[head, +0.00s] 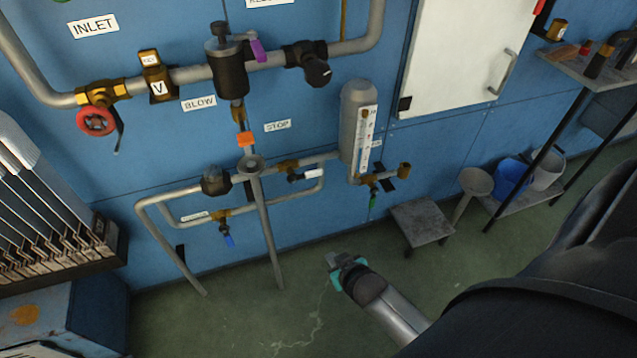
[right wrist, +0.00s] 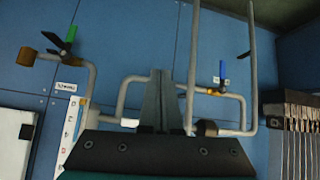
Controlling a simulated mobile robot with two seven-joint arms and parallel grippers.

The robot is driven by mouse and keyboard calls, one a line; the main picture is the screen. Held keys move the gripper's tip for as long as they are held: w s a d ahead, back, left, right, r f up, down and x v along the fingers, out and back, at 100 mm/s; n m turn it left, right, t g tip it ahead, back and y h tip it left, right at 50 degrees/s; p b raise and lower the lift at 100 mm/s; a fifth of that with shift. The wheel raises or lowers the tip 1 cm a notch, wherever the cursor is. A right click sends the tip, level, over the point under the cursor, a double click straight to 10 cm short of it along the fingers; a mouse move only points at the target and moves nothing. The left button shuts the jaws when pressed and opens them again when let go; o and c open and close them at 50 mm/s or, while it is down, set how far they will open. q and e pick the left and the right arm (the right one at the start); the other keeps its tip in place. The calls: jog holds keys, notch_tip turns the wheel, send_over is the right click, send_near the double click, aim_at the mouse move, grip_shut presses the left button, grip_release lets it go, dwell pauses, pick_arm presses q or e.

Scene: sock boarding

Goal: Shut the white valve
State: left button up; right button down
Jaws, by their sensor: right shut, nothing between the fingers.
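The white valve handle (head: 313,173) is a short lever at a brass valve (head: 288,167) on the pipe below the STOP label. In the head view it points right, roughly along the pipe. In the right wrist view, which is upside down, a white piece that looks like the handle (right wrist: 129,122) shows left of the fingers. My right gripper (head: 333,260) is below and slightly right of the handle, apart from it, over the floor. Its fingers (right wrist: 160,75) are shut with nothing between them. My left gripper is not in view.
Near the white handle are a blue-handled valve (head: 228,238), a green-handled valve (head: 372,199) and a grey gauge cylinder (head: 357,110). A slanting pipe (head: 267,230) stands left of my gripper. A low stool (head: 422,221) stands to the right. The floor between is clear.

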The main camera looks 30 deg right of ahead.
aim_at(318, 173)
pick_arm(q)
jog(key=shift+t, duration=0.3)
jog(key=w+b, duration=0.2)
jog(key=b, duration=0.1)
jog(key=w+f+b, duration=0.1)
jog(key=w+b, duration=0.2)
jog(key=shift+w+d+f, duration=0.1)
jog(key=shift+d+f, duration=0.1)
pick_arm(e)
jog(key=w+d+r+m+t+h, duration=0.1)
jog(key=w+r, duration=0.3)
jog(key=r, duration=0.4)
jog(key=w+d+r+m+t+h, duration=0.1)
jog(key=w+d+r+t, duration=0.3)
jog(key=r, duration=0.4)
jog(key=shift+w+d+t, duration=0.25)
jog(key=shift+w+t, duration=0.05)
jog(key=shift+w, duration=0.3)
